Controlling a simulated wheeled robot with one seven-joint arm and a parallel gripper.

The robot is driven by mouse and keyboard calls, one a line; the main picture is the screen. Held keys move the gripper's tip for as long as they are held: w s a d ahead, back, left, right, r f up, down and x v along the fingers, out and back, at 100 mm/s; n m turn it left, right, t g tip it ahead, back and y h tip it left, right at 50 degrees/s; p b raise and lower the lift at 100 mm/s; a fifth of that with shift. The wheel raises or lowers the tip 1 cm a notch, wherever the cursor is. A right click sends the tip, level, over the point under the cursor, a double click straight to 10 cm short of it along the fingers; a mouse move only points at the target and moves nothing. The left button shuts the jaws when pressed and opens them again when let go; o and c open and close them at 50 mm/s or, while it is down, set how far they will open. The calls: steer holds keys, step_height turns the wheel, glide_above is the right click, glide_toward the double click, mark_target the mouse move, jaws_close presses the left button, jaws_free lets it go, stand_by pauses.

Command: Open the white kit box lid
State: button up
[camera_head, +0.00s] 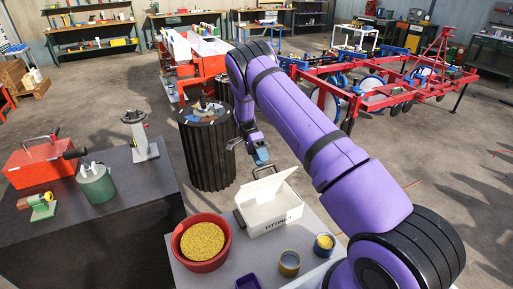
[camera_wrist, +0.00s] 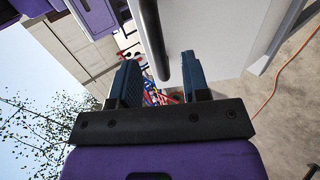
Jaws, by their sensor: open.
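The white kit box (camera_head: 273,216), with dark lettering on its front, stands on the grey work surface in the head view. Its lid (camera_head: 268,188) is raised and tilted, showing a gap above the box's front wall. My gripper (camera_head: 260,158) is just above and behind the lid's upper edge, near a thin dark handle. In the wrist view my gripper (camera_wrist: 160,84) is open, with two blue fingers apart. A black bar (camera_wrist: 152,38) crosses in front of the gap between them, beside a large white panel (camera_wrist: 208,38). Whether the bar touches a finger cannot be told.
A red bowl of yellow grains (camera_head: 202,242) stands left of the box. Two small cups, one olive (camera_head: 289,264) and one with yellow contents (camera_head: 324,245), and a purple container (camera_head: 248,281) are in front. A dark ribbed bin (camera_head: 206,155) stands behind.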

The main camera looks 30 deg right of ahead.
steer(key=v, duration=0.9)
